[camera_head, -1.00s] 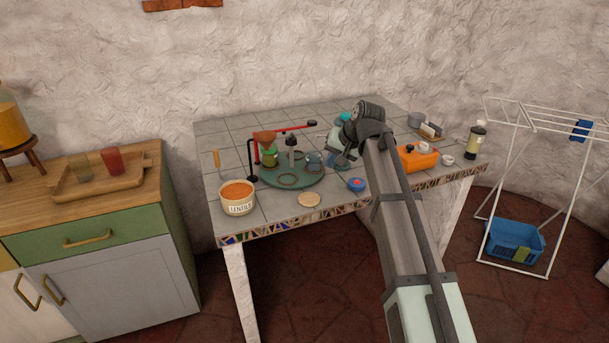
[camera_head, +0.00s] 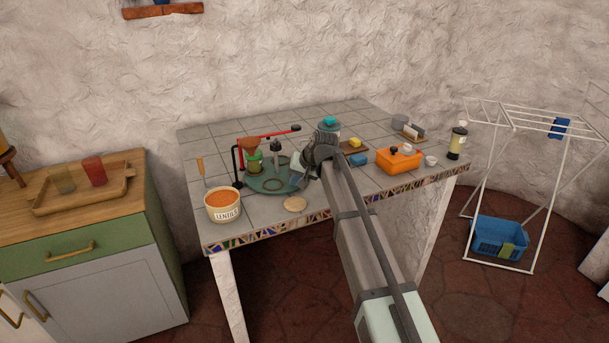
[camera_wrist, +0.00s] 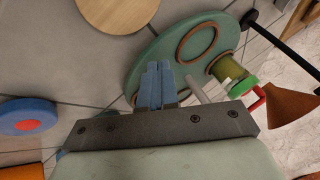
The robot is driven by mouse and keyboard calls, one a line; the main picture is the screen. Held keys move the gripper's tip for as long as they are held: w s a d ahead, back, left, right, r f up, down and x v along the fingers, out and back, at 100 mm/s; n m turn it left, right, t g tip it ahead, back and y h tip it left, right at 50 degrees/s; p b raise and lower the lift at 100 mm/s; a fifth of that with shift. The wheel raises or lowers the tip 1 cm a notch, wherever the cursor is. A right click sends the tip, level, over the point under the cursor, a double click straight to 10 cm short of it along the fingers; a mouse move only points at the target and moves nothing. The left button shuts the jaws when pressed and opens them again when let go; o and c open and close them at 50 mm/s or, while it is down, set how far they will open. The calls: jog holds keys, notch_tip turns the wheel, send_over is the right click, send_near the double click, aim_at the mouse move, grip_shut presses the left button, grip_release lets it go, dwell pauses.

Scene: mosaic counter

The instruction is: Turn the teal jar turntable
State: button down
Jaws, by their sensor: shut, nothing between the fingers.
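The teal turntable (camera_head: 253,185) lies on the tiled counter, left of my gripper. It has a grey centre post (camera_head: 276,157) and dark rings marking places on top. A jar with green contents (camera_head: 255,164) stands on its left side, below a brown funnel (camera_head: 248,146). My gripper (camera_head: 296,182) is shut and empty at the turntable's right edge, partly hidden by my wrist. In the wrist view, the blue fingers (camera_wrist: 156,66) overlap the turntable (camera_wrist: 150,52) near its rim and post; I cannot tell whether they touch it.
A red arm (camera_head: 275,134) reaches above the turntable. The lentil tub (camera_head: 223,207) and wooden disc (camera_head: 295,204) are near the front edge. A blue disc with a red centre (camera_wrist: 28,116) lies nearby. An orange box (camera_head: 400,161) stands to the right.

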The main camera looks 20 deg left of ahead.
aim_at(258, 183)
jog(key=shift+s+a+f, duration=0.1)
jog(key=shift+a, duration=0.35)
jog(key=shift+s+a+f, duration=0.1)
jog(key=shift+a, duration=0.35)
jog(key=shift+s+a+m+t+h, duration=0.4)
jog(key=shift+s+a+m+t, duration=0.2)
jog(key=shift+s+a+m, duration=0.45)
dwell(0.4)
jog(key=shift+w+m, duration=0.15)
jog(key=shift+m, duration=0.2)
jog(key=shift+s+a+m+t+h, duration=0.35)
jog(key=shift+a+m+t+h, duration=0.1)
jog(key=shift+a+m, duration=0.4)
jog(key=shift+s+a+m+t+h, duration=0.4)
jog(key=shift+a+m, duration=0.3)
jog(key=shift+m, duration=0.25)
jog(key=shift+s+a+m+t+h, duration=0.1)
jog(key=shift+a+m+t+h, duration=0.25)
jog(key=shift+a+m+h, duration=0.75)
jog(key=shift+a+m+y, duration=0.3)
jog(key=shift+a+y, duration=0.05)
jog(key=shift+a, duration=1.2)
